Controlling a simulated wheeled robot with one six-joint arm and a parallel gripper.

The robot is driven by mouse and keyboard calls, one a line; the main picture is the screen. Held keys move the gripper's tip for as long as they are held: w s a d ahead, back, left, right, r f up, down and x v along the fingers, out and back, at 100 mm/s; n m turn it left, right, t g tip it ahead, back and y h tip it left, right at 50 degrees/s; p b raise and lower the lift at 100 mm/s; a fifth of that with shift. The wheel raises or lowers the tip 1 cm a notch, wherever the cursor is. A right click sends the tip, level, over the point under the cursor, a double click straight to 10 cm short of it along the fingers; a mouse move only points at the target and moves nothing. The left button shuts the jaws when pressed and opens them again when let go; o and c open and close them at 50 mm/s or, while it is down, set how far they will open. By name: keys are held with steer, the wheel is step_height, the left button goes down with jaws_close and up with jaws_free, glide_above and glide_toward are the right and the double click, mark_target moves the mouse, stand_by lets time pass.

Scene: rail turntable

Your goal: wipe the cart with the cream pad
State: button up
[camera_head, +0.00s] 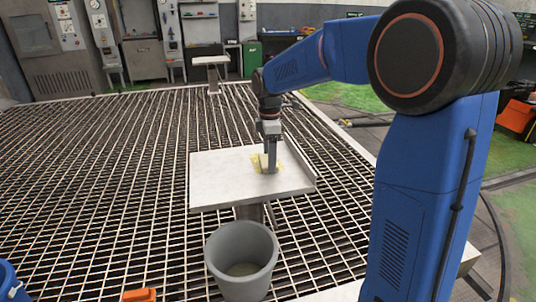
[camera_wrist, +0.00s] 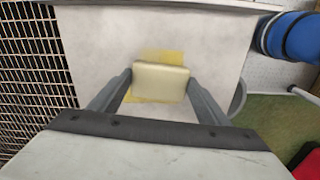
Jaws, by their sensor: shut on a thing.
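The cart top (camera_head: 222,180) is a flat white board on a post, standing over the metal grating. My gripper (camera_head: 268,168) points down at the right part of the board and is shut on the cream pad (camera_wrist: 160,80). In the wrist view the pad sits between the two fingers (camera_wrist: 160,88). A yellow patch (camera_wrist: 158,57) on the board shows around the pad and is partly hidden by it. The patch also shows in the head view (camera_head: 256,160). The pad is at or just above the board; I cannot tell whether it touches.
A grey bucket (camera_head: 242,262) stands close in front of the cart. An orange object (camera_head: 139,295) and a blue bin (camera_head: 10,284) are at the lower left. A second white-topped stand (camera_head: 210,60) is farther back. The grating left of the cart is clear.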

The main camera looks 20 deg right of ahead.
mark_target(259, 152)
steer(key=shift+s+r, duration=0.1)
steer(key=shift+s, duration=1.9)
steer(key=shift+a, duration=0.75)
steer(key=shift+w, duration=5.2)
steer(key=shift+w+f, duration=0.2)
steer(key=shift+w, duration=1.45)
steer(key=shift+r, duration=3.05)
